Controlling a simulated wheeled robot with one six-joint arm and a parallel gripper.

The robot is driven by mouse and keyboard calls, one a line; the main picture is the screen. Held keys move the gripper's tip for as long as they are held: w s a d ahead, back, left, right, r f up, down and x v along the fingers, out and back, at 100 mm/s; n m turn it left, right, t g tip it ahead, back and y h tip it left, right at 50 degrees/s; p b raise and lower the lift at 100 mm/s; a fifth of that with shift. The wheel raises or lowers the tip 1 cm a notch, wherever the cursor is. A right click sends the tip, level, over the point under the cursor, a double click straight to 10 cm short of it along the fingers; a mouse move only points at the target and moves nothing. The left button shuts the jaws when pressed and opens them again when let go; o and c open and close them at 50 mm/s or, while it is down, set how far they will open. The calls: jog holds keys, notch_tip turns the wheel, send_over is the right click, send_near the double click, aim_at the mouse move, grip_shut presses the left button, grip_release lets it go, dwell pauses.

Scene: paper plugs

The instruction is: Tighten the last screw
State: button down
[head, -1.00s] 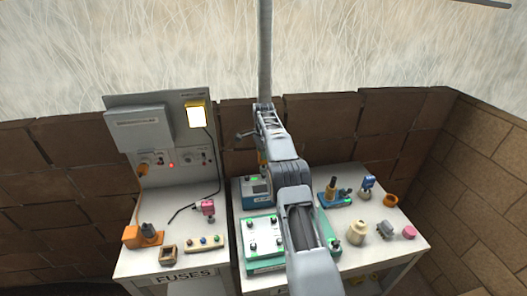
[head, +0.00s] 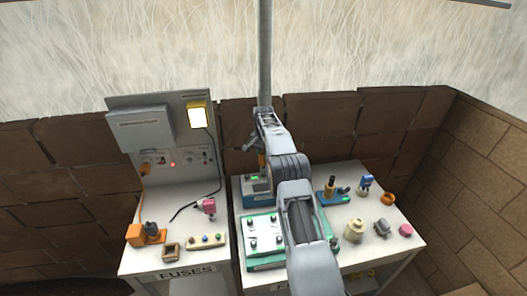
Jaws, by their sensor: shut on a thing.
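A teal unit with a white top plate (head: 264,222) sits at the front left of the right-hand table. Several dark screws (head: 253,244) with small green marks stand on the plate. Part of the teal unit is hidden behind my arm. My gripper (head: 262,150) is behind and above the plate, over a blue box (head: 250,184) with a green light. It is shut on what looks like a tool with an orange handle (head: 262,160). My arm hides much of the gripper, and the tool's tip cannot be made out.
A blue holder (head: 328,197), a cream jar (head: 354,232), a grey part (head: 381,228), an orange ring (head: 388,199) and a pink piece (head: 405,230) stand on the right. The left table holds a pink device (head: 208,207) and a fuse panel (head: 146,130).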

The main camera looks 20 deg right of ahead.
jog(key=n, duration=0.3)
jog(key=shift+f+n, duration=0.1)
jog(key=shift+n, duration=0.2)
jog(key=n, duration=0.4)
jog(key=shift+n, duration=0.4)
jog(key=n, duration=0.4)
jog(key=shift+n, duration=0.4)
jog(key=n, duration=0.3)
jog(key=shift+n, duration=0.3)
jog(key=shift+f+b, duration=0.5)
jog(key=shift+f, duration=0.55)
